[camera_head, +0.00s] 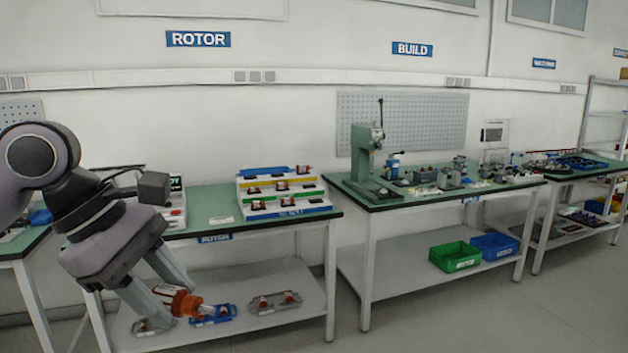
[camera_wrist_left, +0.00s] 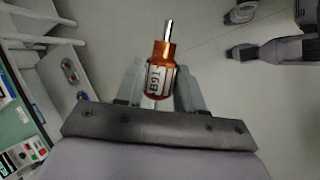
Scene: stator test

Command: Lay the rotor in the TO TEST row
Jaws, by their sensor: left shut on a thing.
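My left gripper (camera_head: 176,297) is shut on the rotor (camera_head: 186,304), an orange-copper cylinder with a metal shaft. The rotor is held in the air in front of the rotor bench, below its top. In the left wrist view the rotor (camera_wrist_left: 157,78) sits between the fingers, its shaft pointing away and a white label reading "B91" on it. A stepped rack (camera_head: 284,209) with blue, yellow, green and blue strips stands on the rotor bench (camera_head: 212,196), to the right of the gripper and above it. Several rotors lie on its steps. Its row labels are too small to read.
The lower shelf (camera_head: 255,331) carries a blue tray (camera_head: 226,318) and grey trays with parts, close behind the held rotor. A screen and device stand left of the rack. The build bench (camera_head: 440,199) with a green press (camera_head: 366,165) is further right. Open floor lies in front.

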